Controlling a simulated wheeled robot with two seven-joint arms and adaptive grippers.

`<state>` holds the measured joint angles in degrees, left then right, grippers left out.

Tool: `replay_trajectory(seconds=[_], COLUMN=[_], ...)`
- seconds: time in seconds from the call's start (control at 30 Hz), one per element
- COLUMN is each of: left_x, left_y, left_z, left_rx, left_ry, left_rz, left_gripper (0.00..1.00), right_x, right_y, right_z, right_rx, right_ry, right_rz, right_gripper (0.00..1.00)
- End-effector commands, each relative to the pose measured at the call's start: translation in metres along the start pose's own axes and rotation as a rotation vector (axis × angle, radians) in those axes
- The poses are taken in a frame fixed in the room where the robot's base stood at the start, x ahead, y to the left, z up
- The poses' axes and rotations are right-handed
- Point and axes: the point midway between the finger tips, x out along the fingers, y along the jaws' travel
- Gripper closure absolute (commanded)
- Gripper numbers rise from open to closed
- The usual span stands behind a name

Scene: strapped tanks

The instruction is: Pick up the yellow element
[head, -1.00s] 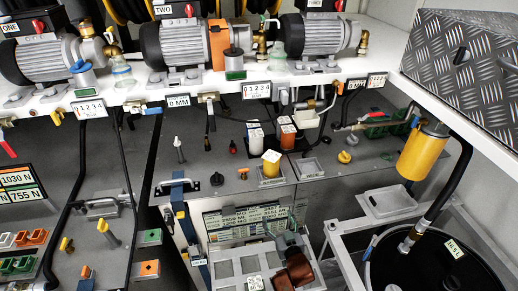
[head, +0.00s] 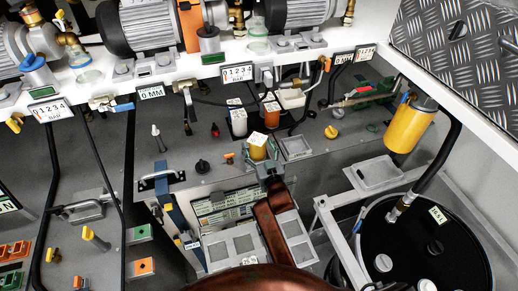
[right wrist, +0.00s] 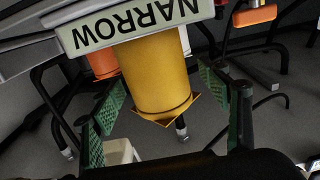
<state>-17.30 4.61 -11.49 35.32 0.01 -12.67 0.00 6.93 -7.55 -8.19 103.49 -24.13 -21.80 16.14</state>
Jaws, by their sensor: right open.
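The yellow element (head: 258,150) is a short upright cylinder with a pale top, standing on the grey bench in the head view. In the right wrist view the yellow element (right wrist: 154,75) is large and central, with a plate reading NARROW across its upper end. My right gripper (head: 261,159) is open, with its green fingers at the element's sides. In the right wrist view the right gripper (right wrist: 162,108) has one green pad on each side of the element, with visible gaps. The element's base is partly hidden by the gripper. My left gripper is not in view.
A white cylinder (head: 238,122) and an orange cylinder (head: 271,114) stand close behind the element. A grey square holder (head: 296,147) is just right. Another yellow cylinder (head: 411,125) hangs above a black drum (head: 425,245). A black knob (head: 202,167) is left.

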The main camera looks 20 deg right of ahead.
Motion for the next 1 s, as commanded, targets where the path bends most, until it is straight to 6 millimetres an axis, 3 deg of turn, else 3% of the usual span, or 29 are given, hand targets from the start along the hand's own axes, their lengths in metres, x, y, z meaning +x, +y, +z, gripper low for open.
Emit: replay_trajectory(seconds=[0.13,0.33,0.63,1.0], left_x=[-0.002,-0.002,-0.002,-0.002], left_y=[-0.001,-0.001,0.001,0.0], left_z=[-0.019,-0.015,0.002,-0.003], left_rx=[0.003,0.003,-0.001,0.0], left_ry=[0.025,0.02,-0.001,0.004], left_rz=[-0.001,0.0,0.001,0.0], left_gripper=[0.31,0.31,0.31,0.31], right_x=[0.009,0.009,0.008,0.008], right_y=[0.001,0.002,0.003,0.003], right_z=[0.0,0.001,0.001,0.001], right_rx=[0.001,0.001,0.0,0.0], right_ry=[0.0,0.0,0.0,0.0], right_rz=[0.001,0.003,0.005,0.005], right_gripper=[0.31,0.31,0.51,0.77])
